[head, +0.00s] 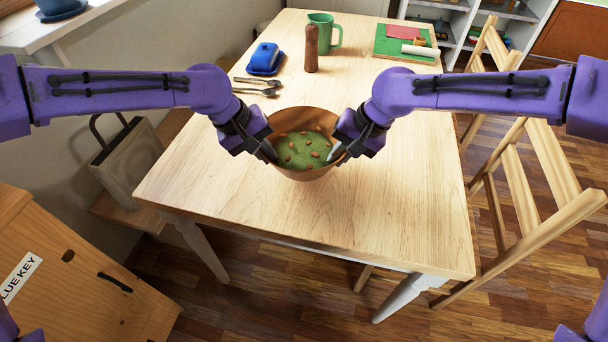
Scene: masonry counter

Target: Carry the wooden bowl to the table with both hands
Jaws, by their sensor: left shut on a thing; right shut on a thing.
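The wooden bowl (302,116) is brown and round, with green contents and several small brown pieces inside. It is over the near middle part of the light wooden table (400,215). I cannot tell whether its base touches the tabletop. My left gripper (270,152) is shut on the bowl's left rim. My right gripper (336,153) is shut on the bowl's right rim. The bowl looks about level between them. The far fingers' tips and the bowl's underside are partly hidden.
A green board (386,44) lies at the back right. Wooden chairs (535,185) stand at the right. The table's near part is clear.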

